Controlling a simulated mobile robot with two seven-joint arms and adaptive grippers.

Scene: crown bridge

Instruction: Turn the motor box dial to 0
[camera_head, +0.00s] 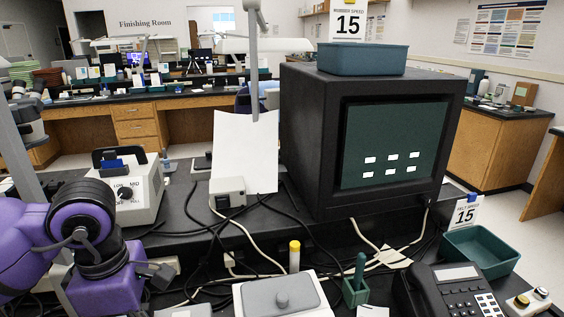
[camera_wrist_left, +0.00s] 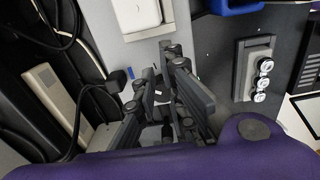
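A cream box (camera_head: 143,203) stands at the left of the black bench, with a dark round dial (camera_head: 125,193) on its sloped front. LOW and MID are printed above the dial; the lower words are too small to read surely. I cannot read the pointer's exact setting. My left gripper (camera_head: 158,274) is below and in front of the box, apart from the dial. In the left wrist view its fingers (camera_wrist_left: 160,92) are parted with a narrow gap and nothing clearly held. I cannot make out the dial in that view. My right gripper is out of view.
Loose cables (camera_head: 262,232) cross the bench. A large monitor (camera_head: 395,145) stands at the centre right. A yellow-capped tube (camera_head: 294,257), a green holder (camera_head: 355,290) and a phone (camera_head: 455,290) are in front. The left wrist view shows a panel with round knobs (camera_wrist_left: 262,66).

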